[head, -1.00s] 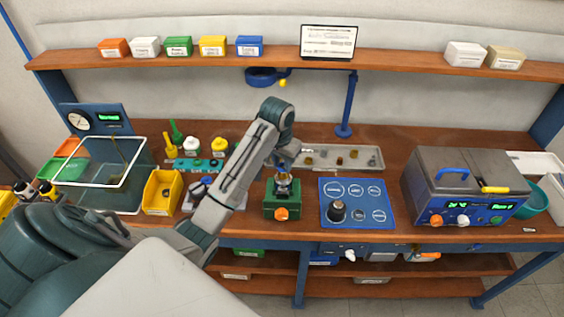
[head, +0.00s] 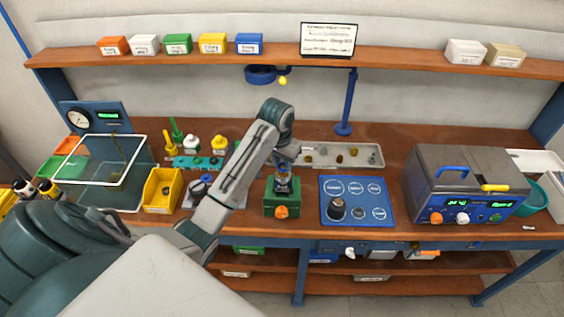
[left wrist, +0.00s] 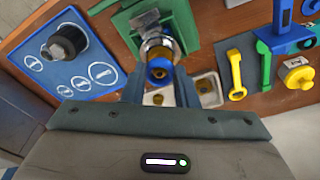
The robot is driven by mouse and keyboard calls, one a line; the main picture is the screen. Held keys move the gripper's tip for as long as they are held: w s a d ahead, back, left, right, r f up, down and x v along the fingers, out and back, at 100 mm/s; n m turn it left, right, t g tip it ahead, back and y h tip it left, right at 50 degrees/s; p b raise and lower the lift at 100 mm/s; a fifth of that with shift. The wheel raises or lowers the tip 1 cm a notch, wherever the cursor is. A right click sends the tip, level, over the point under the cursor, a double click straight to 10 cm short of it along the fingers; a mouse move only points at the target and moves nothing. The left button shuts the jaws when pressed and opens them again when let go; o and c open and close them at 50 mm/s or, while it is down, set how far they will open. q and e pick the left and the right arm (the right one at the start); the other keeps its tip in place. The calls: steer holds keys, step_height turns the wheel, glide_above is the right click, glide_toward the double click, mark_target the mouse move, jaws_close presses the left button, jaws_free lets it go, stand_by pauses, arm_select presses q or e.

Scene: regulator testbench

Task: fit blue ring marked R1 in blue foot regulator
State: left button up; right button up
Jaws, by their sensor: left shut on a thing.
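The regulator (head: 283,186) stands upright in a green holder (head: 282,204) on the bench, and its metal body shows in the left wrist view (left wrist: 156,42). My left gripper (head: 285,163) points down over it. In the left wrist view, the gripper's fingers (left wrist: 160,88) are shut on a blue ring (left wrist: 159,70), which lines up with the regulator's top. I cannot tell whether the ring touches or is seated. Its R1 mark cannot be read. My right gripper is not in view.
A blue mat (head: 357,203) with printed circles and a dark knob-like part (head: 336,210) lies right of the holder. A grey parts tray (head: 340,156) is behind. A yellow bin (head: 162,190) is left, and a grey test machine (head: 465,185) is right.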

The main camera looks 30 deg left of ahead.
arm_select(q)
steer(key=shift+f, duration=0.95)
stand_by(0.5)
steer(key=o, duration=1.5)
